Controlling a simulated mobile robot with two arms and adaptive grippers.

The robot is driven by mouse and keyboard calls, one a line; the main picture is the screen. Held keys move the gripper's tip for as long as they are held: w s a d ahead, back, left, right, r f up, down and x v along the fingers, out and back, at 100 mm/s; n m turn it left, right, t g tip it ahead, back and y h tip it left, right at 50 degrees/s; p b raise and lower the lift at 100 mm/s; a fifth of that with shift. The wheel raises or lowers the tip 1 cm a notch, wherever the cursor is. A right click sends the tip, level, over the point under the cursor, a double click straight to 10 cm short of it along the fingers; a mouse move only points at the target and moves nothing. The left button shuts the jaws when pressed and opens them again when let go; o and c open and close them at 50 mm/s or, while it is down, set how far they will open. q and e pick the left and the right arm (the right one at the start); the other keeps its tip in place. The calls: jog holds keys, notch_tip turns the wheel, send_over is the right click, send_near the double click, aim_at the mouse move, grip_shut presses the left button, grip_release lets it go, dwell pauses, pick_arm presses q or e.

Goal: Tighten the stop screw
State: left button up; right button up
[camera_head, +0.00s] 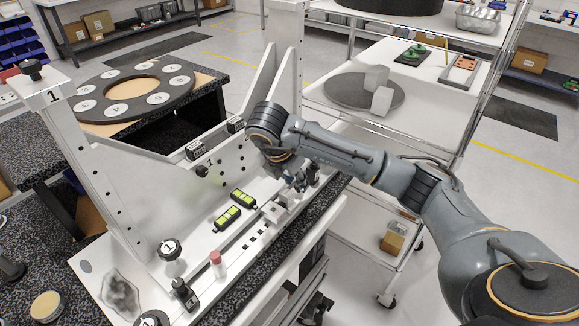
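The white fixture (130,160) stands on a speckled dark table, with an upright post at each side and a panel between them. My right arm reaches in from the right. Its gripper (298,182) is low at the right end of the fixture, close to a small grey metal block (276,211). The fingers are small and partly hidden, so their opening and any contact are unclear. I cannot tell which part is the stop screw. My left gripper is out of view.
Two yellow-green bubble levels (234,208) lie on the fixture base. Another knob (32,69) tops the left post. A shelf cart (430,95) stands at right.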

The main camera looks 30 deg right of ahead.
jog(key=v, duration=1.1)
jog(key=shift+r, duration=0.15)
